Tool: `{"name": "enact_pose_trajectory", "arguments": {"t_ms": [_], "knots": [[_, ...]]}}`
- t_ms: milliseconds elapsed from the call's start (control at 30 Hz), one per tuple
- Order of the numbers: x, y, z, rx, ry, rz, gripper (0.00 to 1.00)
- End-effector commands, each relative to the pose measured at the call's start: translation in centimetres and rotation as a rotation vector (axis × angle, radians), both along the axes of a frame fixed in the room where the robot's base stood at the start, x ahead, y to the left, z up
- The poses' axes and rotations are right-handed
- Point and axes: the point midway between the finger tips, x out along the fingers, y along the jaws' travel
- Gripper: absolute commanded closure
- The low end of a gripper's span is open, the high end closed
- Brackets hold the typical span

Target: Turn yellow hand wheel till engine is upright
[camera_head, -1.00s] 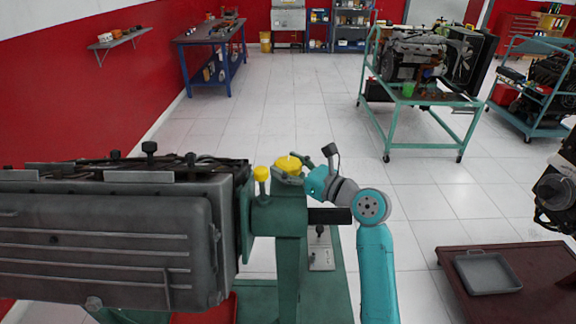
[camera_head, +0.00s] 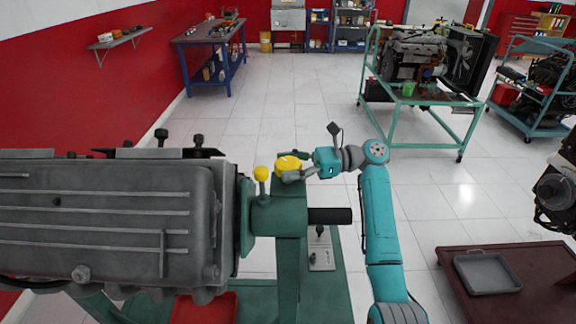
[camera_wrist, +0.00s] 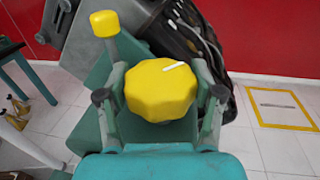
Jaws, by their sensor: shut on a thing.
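The yellow hand wheel (camera_head: 288,163) sits on top of the green stand (camera_head: 290,260). In the wrist view the hand wheel (camera_wrist: 160,88) is lobed with a white mark at its upper right. My gripper (camera_head: 291,171) is shut on the wheel, with one finger on each side of it in the wrist view (camera_wrist: 160,95). The grey engine (camera_head: 110,220) is mounted left of the stand, its ribbed side facing the head camera and tilted. A yellow knob (camera_head: 261,174) stands just left of the wheel.
A dark red table (camera_head: 520,270) with a grey tray (camera_head: 487,272) is at the lower right. A green engine cart (camera_head: 425,98) stands farther back. A red tray (camera_head: 205,308) lies under the engine. The tiled floor between is clear.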

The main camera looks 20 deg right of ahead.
Motion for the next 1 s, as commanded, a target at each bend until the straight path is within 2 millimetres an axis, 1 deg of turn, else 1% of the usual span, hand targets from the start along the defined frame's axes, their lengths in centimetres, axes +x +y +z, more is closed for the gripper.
{"name": "enact_pose_trajectory", "arguments": {"t_ms": [100, 333, 867, 900, 967, 1000], "knots": [[0.08, 0.04, 0.05, 0.0, 0.001, 0.061, 0.68], [0.03, 0.04, -0.02, 0.0, 0.001, 0.129, 0.68], [0.01, 0.06, -0.07, -0.001, 0.002, 0.148, 0.68], [0.01, 0.06, -0.07, -0.001, 0.002, 0.148, 0.24], [0.01, 0.06, -0.07, -0.001, 0.002, 0.148, 0.09], [0.01, 0.06, -0.06, -0.001, 0.001, 0.148, 0.07]]}}
